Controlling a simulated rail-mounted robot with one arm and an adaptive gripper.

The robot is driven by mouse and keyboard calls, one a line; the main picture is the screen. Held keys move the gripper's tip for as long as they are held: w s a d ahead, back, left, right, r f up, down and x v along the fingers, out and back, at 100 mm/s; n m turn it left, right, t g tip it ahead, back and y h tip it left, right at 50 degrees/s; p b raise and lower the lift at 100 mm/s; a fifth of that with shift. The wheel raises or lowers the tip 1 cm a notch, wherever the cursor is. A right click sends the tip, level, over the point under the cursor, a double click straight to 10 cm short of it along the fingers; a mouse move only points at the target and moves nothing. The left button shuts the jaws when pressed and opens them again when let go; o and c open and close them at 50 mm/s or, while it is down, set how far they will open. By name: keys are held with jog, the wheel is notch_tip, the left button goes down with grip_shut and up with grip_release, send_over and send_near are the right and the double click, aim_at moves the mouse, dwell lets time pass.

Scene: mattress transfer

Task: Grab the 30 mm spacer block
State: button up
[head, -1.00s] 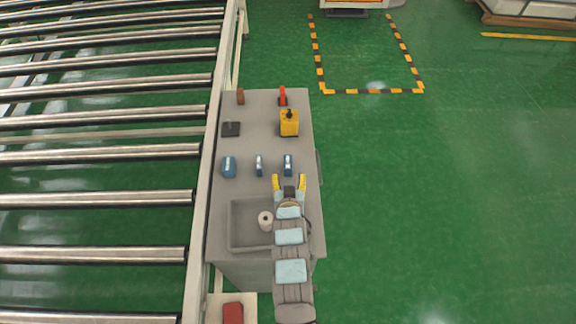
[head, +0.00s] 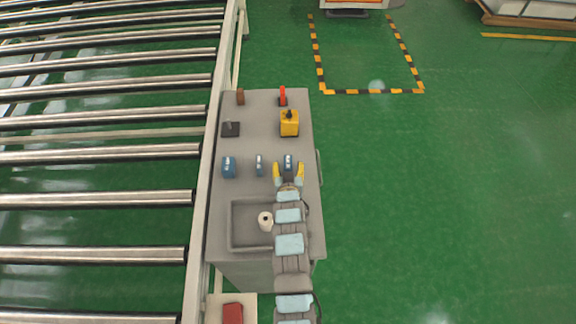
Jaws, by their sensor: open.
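Three blue blocks with pale tops stand in a row on the grey bench. The left block (head: 229,167) is the widest, the middle block (head: 259,165) is narrow, and the right block (head: 288,159) is narrow too. No size marking is readable, so I cannot tell by label which is the 30 mm one. My gripper (head: 288,170) is open, its yellow fingers on either side of the right block, seen from above. I cannot tell whether they touch it. The near part of that block is partly hidden by my gripper.
The grey bench (head: 260,105) also carries a yellow box (head: 289,123), a red-orange item (head: 282,95), a brown block (head: 240,97) and a dark plate (head: 231,129). A recessed tray (head: 237,233) holds a white roll (head: 265,221). A roller conveyor (head: 110,155) runs along the left.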

jog(key=shift+x, duration=1.05)
grip_shut()
